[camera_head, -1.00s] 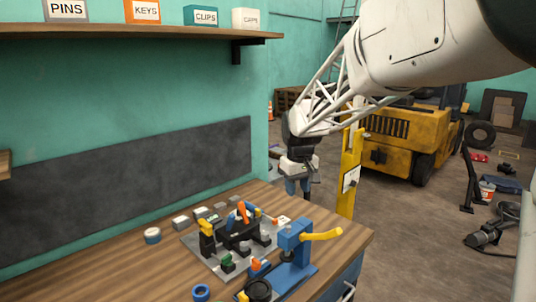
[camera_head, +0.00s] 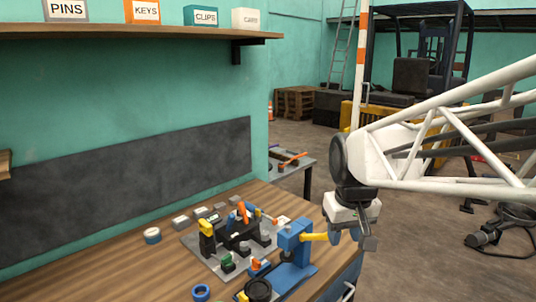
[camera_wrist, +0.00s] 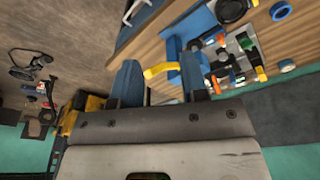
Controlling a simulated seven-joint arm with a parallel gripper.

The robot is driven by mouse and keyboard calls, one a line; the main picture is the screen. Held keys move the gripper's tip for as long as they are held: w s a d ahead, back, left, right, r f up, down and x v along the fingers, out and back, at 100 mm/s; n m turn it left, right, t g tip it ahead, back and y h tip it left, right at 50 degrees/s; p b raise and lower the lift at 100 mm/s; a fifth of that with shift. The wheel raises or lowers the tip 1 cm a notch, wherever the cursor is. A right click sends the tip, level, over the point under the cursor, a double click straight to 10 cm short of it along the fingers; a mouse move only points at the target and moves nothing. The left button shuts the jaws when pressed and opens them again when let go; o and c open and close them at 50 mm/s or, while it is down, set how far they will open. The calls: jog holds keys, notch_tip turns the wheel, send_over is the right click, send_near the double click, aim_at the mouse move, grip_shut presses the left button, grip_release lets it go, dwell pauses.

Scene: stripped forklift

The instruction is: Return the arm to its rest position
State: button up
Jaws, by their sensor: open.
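My gripper (camera_head: 351,239) hangs below my white wrist at the right front corner of the wooden workbench (camera_head: 120,262), beside the blue clamp (camera_head: 293,245) with the yellow handle (camera_head: 320,237). In the wrist view, its two blue fingers (camera_wrist: 160,80) stand apart with nothing held between them. The yellow handle (camera_wrist: 160,70) shows in the gap between them, beyond the fingers; I cannot tell how far off it is. My white lattice arm reaches in from the right.
A grey fixture plate (camera_head: 205,251) with several small coloured parts lies left of the clamp. A blue ring (camera_head: 201,292) and a blue-and-white round container (camera_head: 152,235) lie on the bench. A shelf (camera_head: 130,32) with labelled boxes is above. The forklift (camera_head: 415,75) stands behind my arm.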

jog(key=s+d+f+m, duration=0.1)
jog(key=s+f, duration=0.1)
jog(key=s, duration=0.6)
jog(key=s+d+f+m, duration=0.1)
jog(key=s+f, duration=0.2)
jog(key=s, duration=0.5)
jog(key=shift+d+t, duration=0.3)
jog(key=shift+d, duration=0.05)
jog(key=shift+f, duration=0.1)
dwell(2.1)
